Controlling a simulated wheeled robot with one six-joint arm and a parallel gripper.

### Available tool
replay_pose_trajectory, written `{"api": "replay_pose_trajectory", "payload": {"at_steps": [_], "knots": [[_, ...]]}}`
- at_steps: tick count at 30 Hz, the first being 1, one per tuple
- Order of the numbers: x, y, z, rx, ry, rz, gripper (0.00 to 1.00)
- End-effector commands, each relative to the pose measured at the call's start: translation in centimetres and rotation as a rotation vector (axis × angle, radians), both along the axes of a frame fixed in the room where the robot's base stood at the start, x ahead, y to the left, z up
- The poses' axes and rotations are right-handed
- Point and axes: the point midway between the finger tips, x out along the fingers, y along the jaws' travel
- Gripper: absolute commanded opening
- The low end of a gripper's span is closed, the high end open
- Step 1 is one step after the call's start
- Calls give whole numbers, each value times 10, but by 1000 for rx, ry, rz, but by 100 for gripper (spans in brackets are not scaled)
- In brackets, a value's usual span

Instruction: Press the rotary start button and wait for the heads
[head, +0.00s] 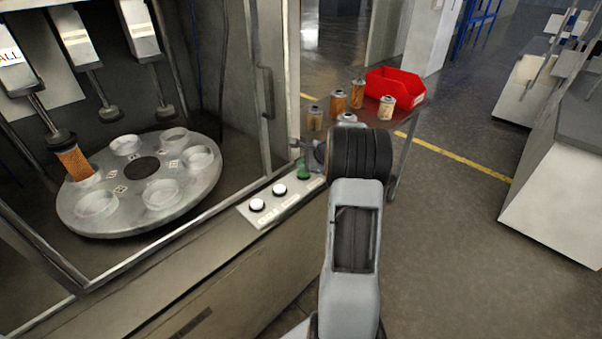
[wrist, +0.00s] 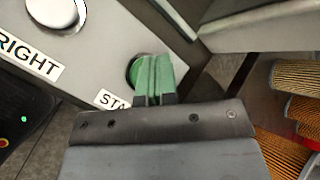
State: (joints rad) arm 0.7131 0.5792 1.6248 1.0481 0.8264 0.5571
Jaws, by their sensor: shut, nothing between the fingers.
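The start button shows as a dark green round edge (wrist: 132,70) in the wrist view, beside a label partly hidden by my gripper. My gripper's (wrist: 154,78) two green fingers are shut and empty, right over the button and covering most of it. I cannot tell whether they touch it. The head view shows the button panel (head: 264,207) with my gripper at its far right end. The grey rotary table (head: 143,170) has several clear cups. An orange cartridge (head: 76,163) stands in the left cup, right under the left head (head: 60,138). Two other heads (head: 108,113) hang behind.
Two white buttons (head: 279,189) sit on the panel left of my gripper; one also shows in the wrist view (wrist: 55,10). Several cartridges (head: 337,104) and a red bin (head: 396,86) stand on a table behind my arm. A machine frame post (head: 291,80) rises beside the panel.

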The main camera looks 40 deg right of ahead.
Motion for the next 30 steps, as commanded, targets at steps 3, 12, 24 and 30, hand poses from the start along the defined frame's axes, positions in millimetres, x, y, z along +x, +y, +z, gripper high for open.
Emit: {"api": "replay_pose_trajectory", "payload": {"at_steps": [3, 12, 24, 30], "knots": [[0, 0, 0, 0, 0, 0, 0], [0, 0, 9, 0, -1, -1, 0], [0, 0, 46, -1, -1, 0, 0], [0, 0, 51, 0, -1, -1, 0]]}}
